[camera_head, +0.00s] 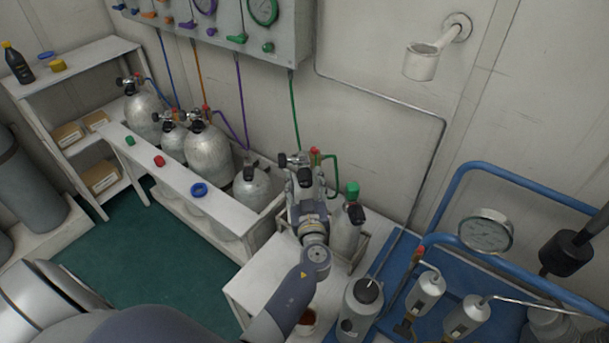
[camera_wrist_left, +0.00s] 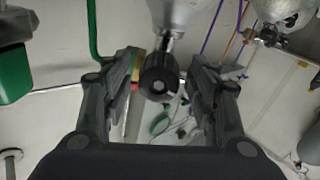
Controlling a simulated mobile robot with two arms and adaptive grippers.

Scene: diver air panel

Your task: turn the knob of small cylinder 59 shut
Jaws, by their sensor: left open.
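My left gripper (camera_head: 304,182) is open among the cylinders beside the rack. In the left wrist view its two fingers (camera_wrist_left: 160,92) stand on either side of a round black knob (camera_wrist_left: 158,78), with a narrow gap showing on each side. The knob is on a short stem from a silver cylinder (camera_wrist_left: 182,12), seen at the top of that view. I cannot read a number 59 on it. In the head view my gripper and wrist hide most of what lies behind them. My right gripper is not in view.
A cylinder with a green cap (camera_head: 352,189) stands close right of my gripper; green also shows in the wrist view (camera_wrist_left: 14,75). A white rack (camera_head: 180,181) with several cylinders is at the left. A blue panel with a gauge (camera_head: 486,231) is at the right.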

